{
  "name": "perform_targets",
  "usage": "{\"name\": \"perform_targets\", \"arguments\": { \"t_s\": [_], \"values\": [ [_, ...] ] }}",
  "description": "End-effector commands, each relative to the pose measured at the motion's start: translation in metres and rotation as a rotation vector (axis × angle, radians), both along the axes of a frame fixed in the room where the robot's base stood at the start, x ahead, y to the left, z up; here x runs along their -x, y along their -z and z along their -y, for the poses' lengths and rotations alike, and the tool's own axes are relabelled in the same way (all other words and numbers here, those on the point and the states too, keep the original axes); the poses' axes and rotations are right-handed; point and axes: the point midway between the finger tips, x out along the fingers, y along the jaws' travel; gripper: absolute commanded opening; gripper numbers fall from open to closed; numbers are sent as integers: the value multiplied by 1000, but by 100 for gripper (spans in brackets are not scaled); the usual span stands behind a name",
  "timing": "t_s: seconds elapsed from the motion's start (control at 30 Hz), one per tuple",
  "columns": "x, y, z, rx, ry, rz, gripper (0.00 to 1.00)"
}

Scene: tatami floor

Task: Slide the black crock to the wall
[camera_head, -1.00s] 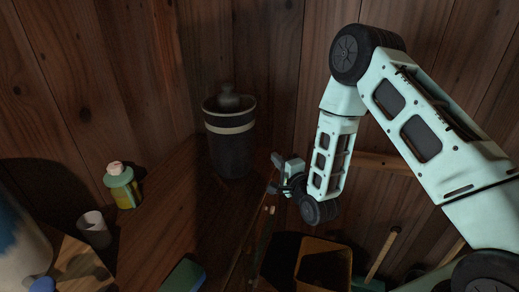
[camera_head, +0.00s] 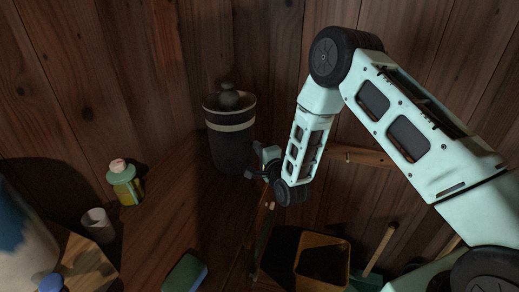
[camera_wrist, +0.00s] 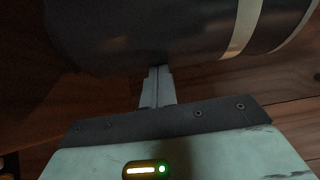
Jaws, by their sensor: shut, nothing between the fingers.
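The black crock (camera_head: 230,145) stands upright on the wooden surface near the back corner, with a pale band near its top and a dark knobbed lid. In the wrist view the dark side of the crock (camera_wrist: 140,32) fills the upper part, lying on its side in that picture with the pale band at right. My gripper (camera_head: 256,163) is at the crock's lower right side, close to it. In the wrist view its fingers (camera_wrist: 157,78) are shut together and empty, their tips right at the crock's side. I cannot tell whether they touch it.
The plank wall (camera_head: 150,70) rises behind the crock. An open yellow-brown bin (camera_head: 322,262) stands lower right.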

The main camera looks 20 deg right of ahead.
Motion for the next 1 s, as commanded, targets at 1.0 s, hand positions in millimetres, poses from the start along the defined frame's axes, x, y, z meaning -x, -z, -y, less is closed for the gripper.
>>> {"name": "perform_targets", "arguments": {
  "t_s": [1.0],
  "values": [
    [-90, -1, -125, -3, -8, 2, 0]
  ]
}}
